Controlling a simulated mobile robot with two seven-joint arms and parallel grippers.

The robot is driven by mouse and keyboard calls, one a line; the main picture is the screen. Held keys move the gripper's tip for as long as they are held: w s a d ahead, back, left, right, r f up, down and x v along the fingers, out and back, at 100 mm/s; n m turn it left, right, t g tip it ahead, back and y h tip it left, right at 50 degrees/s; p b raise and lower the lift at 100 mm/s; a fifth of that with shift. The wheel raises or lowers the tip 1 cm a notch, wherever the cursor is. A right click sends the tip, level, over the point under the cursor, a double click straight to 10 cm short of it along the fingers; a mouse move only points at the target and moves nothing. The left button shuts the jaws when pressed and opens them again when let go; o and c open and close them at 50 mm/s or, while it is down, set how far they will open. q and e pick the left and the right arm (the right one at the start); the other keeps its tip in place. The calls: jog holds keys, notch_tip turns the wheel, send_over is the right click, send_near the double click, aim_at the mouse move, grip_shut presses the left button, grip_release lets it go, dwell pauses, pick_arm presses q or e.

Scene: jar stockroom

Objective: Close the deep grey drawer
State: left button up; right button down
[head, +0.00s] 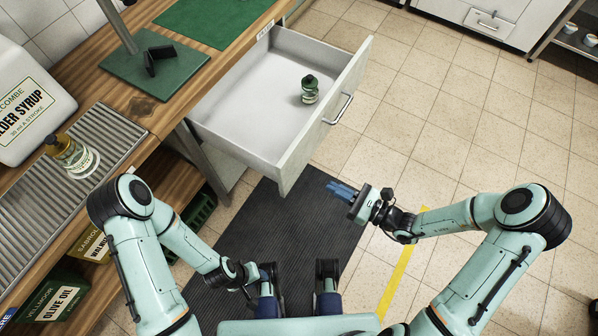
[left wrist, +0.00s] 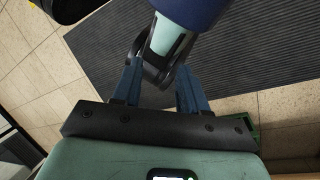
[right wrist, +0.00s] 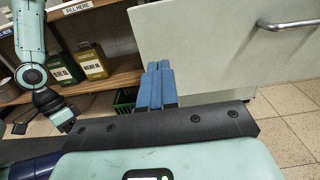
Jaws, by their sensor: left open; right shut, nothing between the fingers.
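The deep grey drawer (head: 250,105) stands pulled out from the workbench in the head view. A small jar with a dark green lid (head: 310,90) stands inside it. The drawer front carries a metal bar handle (head: 338,109); the front panel (right wrist: 210,45) and handle (right wrist: 290,22) also show in the right wrist view. My right gripper (head: 338,188) is shut and empty, just outside the near end of the drawer front, apart from the handle. Its closed blue fingers (right wrist: 156,82) show in the right wrist view. My left gripper (left wrist: 157,90) is open and empty, low over the mat, away from the drawer.
Oil tins stand on the shelf below. A dark mat (head: 285,225) lies on the tiled floor, which is clear right of the drawer.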

aim_at(291, 166)
jog(key=b+x, duration=0.1)
jog(key=x, duration=1)
jog(key=shift+b, duration=0.3)
pick_arm(q)
jog(key=w+f, duration=0.1)
jog(key=w+a+f+t, duration=0.1)
jog(key=shift+w+a+f, duration=0.15)
jog(key=shift+w+a, duration=0.05)
jog(key=shift+w, duration=0.15)
